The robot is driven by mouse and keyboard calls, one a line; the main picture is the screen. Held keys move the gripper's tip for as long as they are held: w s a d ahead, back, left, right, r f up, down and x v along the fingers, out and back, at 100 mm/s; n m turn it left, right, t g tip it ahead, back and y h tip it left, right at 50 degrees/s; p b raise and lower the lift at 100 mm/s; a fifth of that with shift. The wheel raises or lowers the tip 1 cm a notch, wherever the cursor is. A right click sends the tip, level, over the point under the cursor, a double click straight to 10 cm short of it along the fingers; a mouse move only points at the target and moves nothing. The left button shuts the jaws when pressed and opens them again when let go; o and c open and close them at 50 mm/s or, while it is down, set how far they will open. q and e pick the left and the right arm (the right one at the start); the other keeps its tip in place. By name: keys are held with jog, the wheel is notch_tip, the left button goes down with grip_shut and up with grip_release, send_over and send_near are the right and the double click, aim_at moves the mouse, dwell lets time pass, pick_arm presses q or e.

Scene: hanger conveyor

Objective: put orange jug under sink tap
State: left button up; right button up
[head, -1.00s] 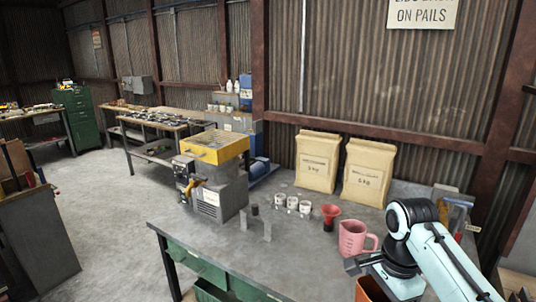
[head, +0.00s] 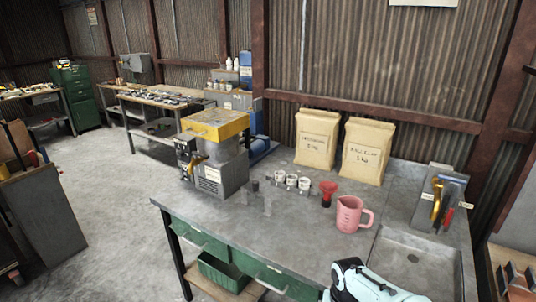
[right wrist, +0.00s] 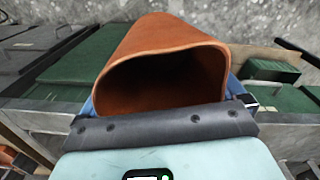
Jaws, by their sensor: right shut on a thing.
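The orange jug (right wrist: 165,45) fills the upper middle of the right wrist view, its dark open mouth facing the camera. My right gripper (right wrist: 162,95) is shut on it, with blue finger parts on either side of the jug. The jug is hidden from the head view, where only part of my right arm shows at the bottom edge. The sink (head: 405,262) is a shallow grey basin with a drain at the right of the bench. I cannot make out a tap. My left gripper is not in view.
A pink jug (head: 349,214) stands beside the sink, with a red funnel (head: 328,192) left of it. Several white cups and a yellow-topped machine (head: 216,160) stand further left. Two paper sacks (head: 316,140) stand behind. A tool holder (head: 440,200) is behind the sink. The bench front is clear.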

jog(key=f+n, duration=0.1)
jog(key=f, duration=0.1)
jog(key=s+f+n, duration=0.1)
jog(key=f, duration=0.1)
jog(key=a+f+n, duration=0.1)
jog(key=f, duration=0.1)
jog(key=shift+s+f, duration=0.25)
jog(key=shift+s, duration=0.1)
